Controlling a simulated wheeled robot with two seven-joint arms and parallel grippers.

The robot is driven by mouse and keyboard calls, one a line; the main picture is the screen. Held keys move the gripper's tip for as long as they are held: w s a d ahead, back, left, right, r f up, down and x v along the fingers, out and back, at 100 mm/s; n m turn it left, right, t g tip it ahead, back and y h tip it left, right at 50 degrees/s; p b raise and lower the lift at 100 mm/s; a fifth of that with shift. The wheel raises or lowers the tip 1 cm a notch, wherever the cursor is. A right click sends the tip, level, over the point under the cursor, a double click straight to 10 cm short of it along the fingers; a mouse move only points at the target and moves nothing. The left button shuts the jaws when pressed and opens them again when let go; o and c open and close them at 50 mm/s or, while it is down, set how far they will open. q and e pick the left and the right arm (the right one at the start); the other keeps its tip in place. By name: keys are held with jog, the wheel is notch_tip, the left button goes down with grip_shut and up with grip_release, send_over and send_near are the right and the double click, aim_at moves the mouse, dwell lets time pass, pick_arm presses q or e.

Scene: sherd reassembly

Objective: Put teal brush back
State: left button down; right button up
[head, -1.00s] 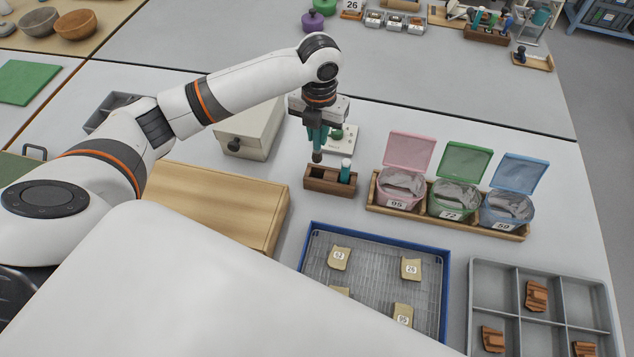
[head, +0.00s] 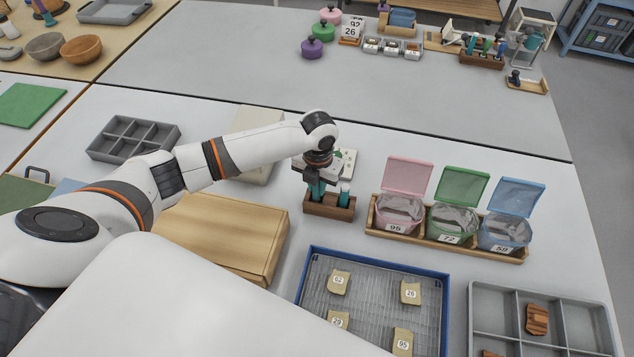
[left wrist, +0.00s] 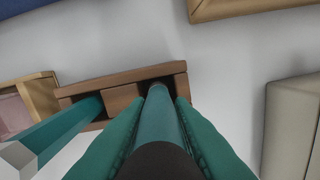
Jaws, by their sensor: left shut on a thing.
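My left gripper (head: 317,188) is shut on a teal brush (left wrist: 162,115) and points down over the left part of a small brown wooden holder (head: 328,209). In the left wrist view the brush runs between the teal finger pads to a dark slot in the holder (left wrist: 121,97). Its far end is at or in the slot; the depth cannot be told. A second teal-handled tool (head: 345,196) stands in the holder's right slot and shows in the left wrist view (left wrist: 62,130) with a pale end. My right gripper is not in view.
A wooden rack with pink (head: 400,212), green (head: 453,221) and blue (head: 506,229) lidded tubs stands right of the holder. A blue-rimmed tray (head: 447,300) with numbered sherds is in front. A wooden board (head: 222,235) lies left, and a beige box (head: 254,120) behind my arm.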

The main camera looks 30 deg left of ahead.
pick_arm(q)
jog(key=shift+f, duration=0.1)
jog(key=c, duration=1.3)
grip_release()
notch_tip(320, 180, up, 12)
jog(key=shift+d+r+b, duration=0.1)
jog(key=shift+r+b, duration=0.1)
jog(key=shift+b, duration=0.2)
